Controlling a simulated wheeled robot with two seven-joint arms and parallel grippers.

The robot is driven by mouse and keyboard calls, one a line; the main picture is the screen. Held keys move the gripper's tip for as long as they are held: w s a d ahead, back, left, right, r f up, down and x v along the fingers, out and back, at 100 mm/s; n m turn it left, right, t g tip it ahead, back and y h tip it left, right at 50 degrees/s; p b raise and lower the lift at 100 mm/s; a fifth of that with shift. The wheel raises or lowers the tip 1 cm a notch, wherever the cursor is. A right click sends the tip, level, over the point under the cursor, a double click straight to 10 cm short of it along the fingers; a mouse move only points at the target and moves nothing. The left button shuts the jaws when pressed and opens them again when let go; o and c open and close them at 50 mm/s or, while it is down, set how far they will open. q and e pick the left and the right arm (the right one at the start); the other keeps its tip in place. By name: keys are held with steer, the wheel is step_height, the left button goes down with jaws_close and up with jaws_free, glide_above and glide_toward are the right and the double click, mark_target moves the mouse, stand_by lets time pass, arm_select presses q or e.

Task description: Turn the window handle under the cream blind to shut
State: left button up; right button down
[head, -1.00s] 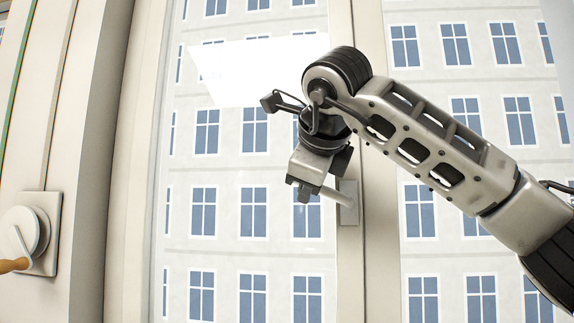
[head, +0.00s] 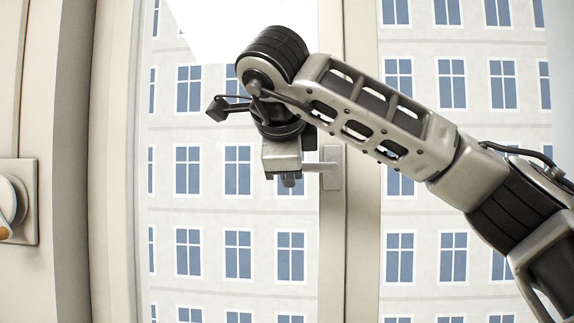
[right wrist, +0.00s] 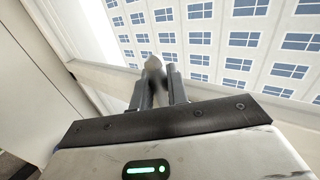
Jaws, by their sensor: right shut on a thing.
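The window handle (head: 331,168) is a pale plate on the window's middle post, with its lever reaching left, about level. My right gripper (head: 289,181) is at the free end of the lever, to the left of the plate. In the right wrist view its two fingers (right wrist: 161,82) are closed on the grey lever (right wrist: 154,64). The gripper hides part of the lever in the head view. No cream blind can be made out. My left gripper is out of view.
A round winder on a square plate (head: 28,225) with a wooden knob is cut off at the left edge. The window post (head: 333,265) runs down behind the handle. The glass shows a building facade. A bright white patch (head: 225,25) lies at the top.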

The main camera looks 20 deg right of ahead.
steer(key=shift+f, duration=0.1)
steer(key=c, duration=1.7)
jaws_free()
steer(key=b+v, duration=0.1)
steer(key=v, duration=1.5)
steer(key=shift+b, duration=0.35)
steer(key=shift+a+f, duration=0.1)
